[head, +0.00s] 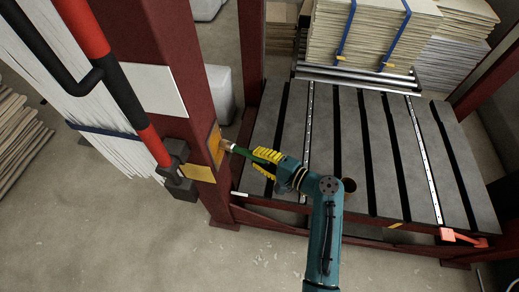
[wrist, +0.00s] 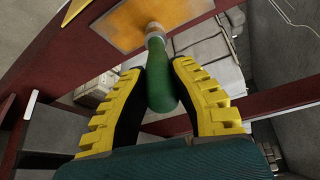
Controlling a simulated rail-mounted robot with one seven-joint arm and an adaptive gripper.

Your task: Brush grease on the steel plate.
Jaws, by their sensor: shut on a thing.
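My gripper (head: 266,163) has yellow ribbed fingers and is shut on the green handle of a brush (head: 241,150). In the wrist view the green brush handle (wrist: 160,85) sits between both fingers of my gripper (wrist: 161,90). The brush's pale tip points at an orange-yellow plate (head: 216,146) on the dark red post. In the wrist view this plate (wrist: 120,22) is at the top, and the brush tip is at its edge. I cannot tell for sure whether the bristles touch it.
A dark red post (head: 155,65) carries a white panel (head: 153,88) and a red-and-black bar (head: 115,85) on its left. A slatted grey table (head: 350,150) lies to the right, with strapped board stacks (head: 370,35) behind it. The concrete floor (head: 110,235) at front left is clear.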

